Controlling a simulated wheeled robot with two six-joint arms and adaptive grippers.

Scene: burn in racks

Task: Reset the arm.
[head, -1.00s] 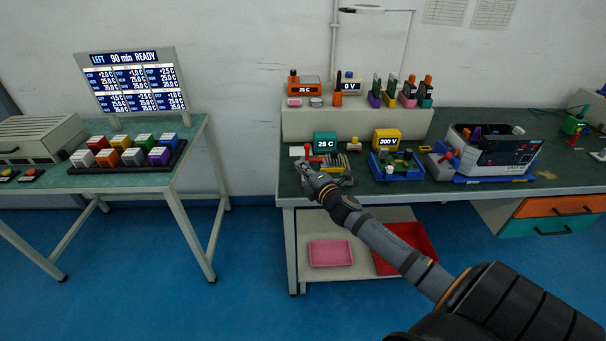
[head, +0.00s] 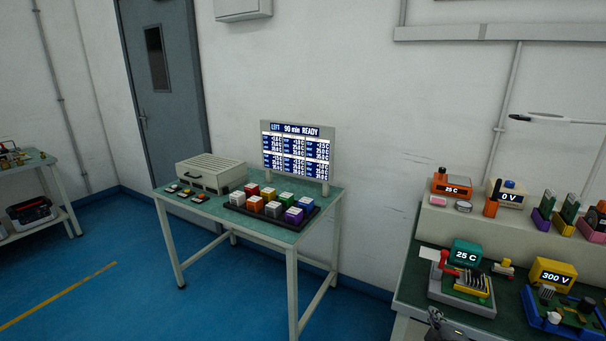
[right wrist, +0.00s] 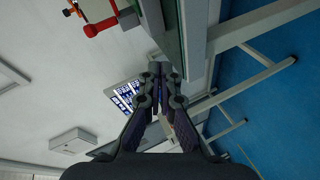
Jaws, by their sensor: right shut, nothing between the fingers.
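My right gripper (head: 440,324) shows only in part at the bottom edge of the head view, at the front edge of the right bench (head: 402,290). It is just below the grey fixture with the red lever (head: 462,283). In the right wrist view my right gripper (right wrist: 160,72) has its fingers together with nothing between them. A red lever (right wrist: 92,29) shows at the upper left there, apart from the fingers. My left gripper is in neither view.
The left table (head: 175,198) holds a display board (head: 297,151), a tray of coloured blocks (head: 262,222) and a grey vented box (head: 210,171). Open blue floor (head: 100,260) lies at left.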

